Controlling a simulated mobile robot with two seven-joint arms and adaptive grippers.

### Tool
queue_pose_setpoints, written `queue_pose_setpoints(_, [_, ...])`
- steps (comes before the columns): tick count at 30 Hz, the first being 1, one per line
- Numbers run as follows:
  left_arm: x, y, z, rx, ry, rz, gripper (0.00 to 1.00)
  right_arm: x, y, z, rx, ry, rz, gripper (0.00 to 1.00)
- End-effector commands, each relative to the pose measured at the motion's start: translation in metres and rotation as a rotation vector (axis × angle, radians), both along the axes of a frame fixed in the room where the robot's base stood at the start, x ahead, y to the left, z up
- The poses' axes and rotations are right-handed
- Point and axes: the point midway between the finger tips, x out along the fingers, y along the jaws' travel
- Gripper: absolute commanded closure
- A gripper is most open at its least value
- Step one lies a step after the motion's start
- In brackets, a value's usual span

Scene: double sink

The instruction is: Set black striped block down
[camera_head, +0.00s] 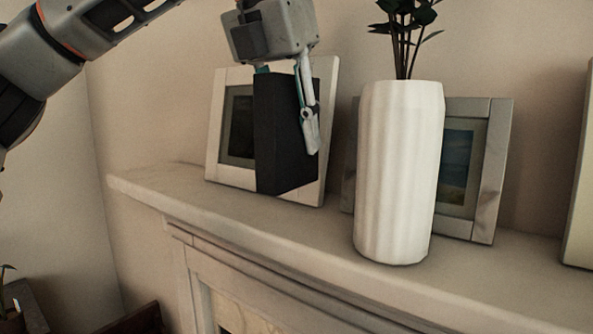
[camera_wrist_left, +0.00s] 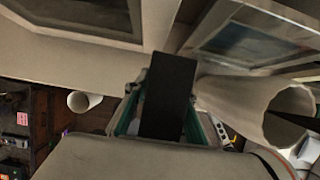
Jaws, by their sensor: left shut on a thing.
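The black striped block (camera_head: 279,133) is a tall dark block, upright, in front of a white picture frame on the mantel shelf in the head view; no stripes can be made out. My left gripper (camera_head: 290,112) comes down from above and is shut on the block's upper part. The block's lower end is close to the shelf; I cannot tell whether it touches. In the left wrist view the block (camera_wrist_left: 168,98) stands between the fingers of the left gripper (camera_wrist_left: 166,118). My right gripper is not in view.
The mantel shelf (camera_head: 300,222) is narrow, with a front edge. A white picture frame (camera_head: 230,172) leans behind the block. A white fluted vase (camera_head: 399,175) with a dark plant stands to the right, before a grey picture frame (camera_head: 489,180). Shelf between block and vase is bare.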

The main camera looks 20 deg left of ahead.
Motion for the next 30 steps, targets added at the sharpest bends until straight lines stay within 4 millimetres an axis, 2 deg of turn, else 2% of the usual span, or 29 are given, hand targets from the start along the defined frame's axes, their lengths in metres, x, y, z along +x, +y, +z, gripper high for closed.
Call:
queue_pose_setpoints(1, [0.000, 0.000, -0.008, -0.001, 0.000, -0.003, 1.00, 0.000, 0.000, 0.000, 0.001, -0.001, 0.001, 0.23])
queue_pose_setpoints(7, [0.000, 0.000, -0.022, 0.000, -0.001, -0.001, 1.00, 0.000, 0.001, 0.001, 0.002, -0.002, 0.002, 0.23])
queue_pose_setpoints(15, [0.000, 0.000, -0.054, -0.001, -0.002, -0.001, 1.00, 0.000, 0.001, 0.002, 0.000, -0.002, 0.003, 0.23])
queue_pose_setpoints(27, [0.000, 0.000, -0.059, -0.001, -0.002, 0.001, 1.00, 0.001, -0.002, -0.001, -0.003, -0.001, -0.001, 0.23])
queue_pose_setpoints(28, [0.000, 0.000, -0.060, 0.000, -0.001, 0.000, 0.73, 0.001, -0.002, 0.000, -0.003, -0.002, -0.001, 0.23])
queue_pose_setpoints(30, [0.000, 0.000, -0.060, -0.001, -0.001, 0.001, 0.59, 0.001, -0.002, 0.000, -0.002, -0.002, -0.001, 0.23])
